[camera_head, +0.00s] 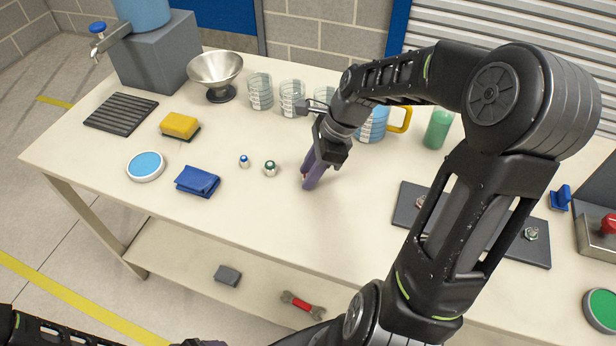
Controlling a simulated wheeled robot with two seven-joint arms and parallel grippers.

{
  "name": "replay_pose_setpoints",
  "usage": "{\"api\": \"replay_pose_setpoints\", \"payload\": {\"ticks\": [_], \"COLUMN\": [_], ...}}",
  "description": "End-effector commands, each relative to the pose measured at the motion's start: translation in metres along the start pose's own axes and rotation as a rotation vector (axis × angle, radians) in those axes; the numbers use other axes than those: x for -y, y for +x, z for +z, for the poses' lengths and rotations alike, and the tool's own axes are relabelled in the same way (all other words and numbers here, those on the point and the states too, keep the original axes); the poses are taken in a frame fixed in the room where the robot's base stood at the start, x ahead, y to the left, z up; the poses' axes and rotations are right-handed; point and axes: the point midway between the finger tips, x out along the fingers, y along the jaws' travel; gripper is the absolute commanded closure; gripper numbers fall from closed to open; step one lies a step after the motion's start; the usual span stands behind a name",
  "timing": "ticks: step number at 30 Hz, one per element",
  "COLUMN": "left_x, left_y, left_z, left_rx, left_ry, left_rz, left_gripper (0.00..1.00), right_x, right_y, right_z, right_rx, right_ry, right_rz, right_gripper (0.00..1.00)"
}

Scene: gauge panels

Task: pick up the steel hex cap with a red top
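My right gripper (312,172) reaches down to the table top in the middle, with its purple fingers low at the surface. A small reddish spot shows at the left edge of the fingers; it may be the red top of the hex cap, but the fingers hide nearly all of it. I cannot tell whether the fingers are closed on it. Two similar steel caps stand to the left of the gripper: one with a blue top (244,161) and one with a green top (270,168).
Clear beakers (261,91) stand behind the gripper. A dark plate with hex fittings (411,205) lies right, partly behind my arm.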

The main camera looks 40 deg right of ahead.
Motion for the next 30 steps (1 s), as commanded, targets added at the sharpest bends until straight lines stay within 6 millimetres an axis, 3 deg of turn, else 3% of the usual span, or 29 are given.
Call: {"api": "replay_pose_setpoints", "payload": {"ticks": [10,24,30], "left_x": [0.0,0.0,0.0], "left_y": [0.0,0.0,0.001], "left_z": [0.0,0.0,0.0], "left_rx": [0.0,0.0,0.0], "left_ry": [0.0,0.0,0.0], "left_rz": [0.0,0.0,0.0], "left_gripper": [0.25,0.25,0.25], "right_x": [0.0,0.0,0.001], "right_y": [0.0,-0.001,-0.015], "right_z": [0.0,0.0,0.006], "right_rx": [0.0,0.0,-0.001], "right_ry": [0.0,0.0,-0.002], "right_rz": [0.0,-0.001,-0.003], "right_gripper": [0.99,1.0,1.0]}}
